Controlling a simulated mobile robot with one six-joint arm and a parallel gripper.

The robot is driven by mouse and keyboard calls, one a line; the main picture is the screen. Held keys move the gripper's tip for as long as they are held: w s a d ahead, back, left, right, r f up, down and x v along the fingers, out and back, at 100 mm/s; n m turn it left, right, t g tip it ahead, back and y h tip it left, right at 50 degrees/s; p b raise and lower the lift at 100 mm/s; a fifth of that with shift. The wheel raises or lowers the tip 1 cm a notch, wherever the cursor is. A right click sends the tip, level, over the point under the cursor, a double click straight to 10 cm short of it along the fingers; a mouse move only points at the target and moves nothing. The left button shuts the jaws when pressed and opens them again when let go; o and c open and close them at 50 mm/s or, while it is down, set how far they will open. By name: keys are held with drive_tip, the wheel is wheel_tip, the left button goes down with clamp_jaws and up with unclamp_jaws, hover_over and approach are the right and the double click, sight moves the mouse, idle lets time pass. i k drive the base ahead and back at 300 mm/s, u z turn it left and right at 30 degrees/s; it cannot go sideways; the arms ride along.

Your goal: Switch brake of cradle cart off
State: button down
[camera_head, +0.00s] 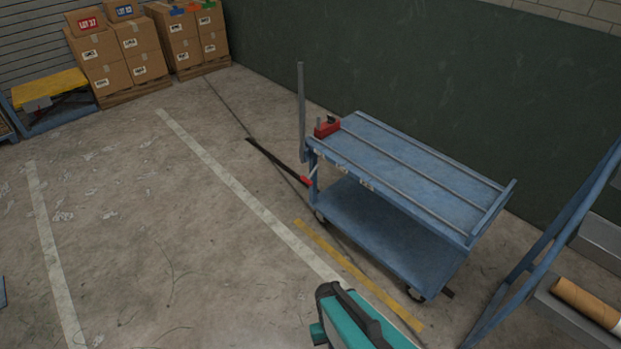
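The cart (395,240) is blue, with two decks and raised rails along its top; I take it to be the cradle cart. A red block (327,127) with a small dark upright part sits at the top deck's left corner. A tall grey post (301,110) stands at the same end. My gripper's fingers are not in view.
A teal and black part, likely mine, is at the bottom edge. A blue frame (545,245) with a brown roll (587,303) stands right of the cart. Stacked cartons (115,50) and a yellow-topped lift table (50,88) are at back left. The floor left of the cart is open.

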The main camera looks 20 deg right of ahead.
sight(308, 180)
drive_tip(key=i, duration=0.9)
drive_tip(key=z, duration=0.25)
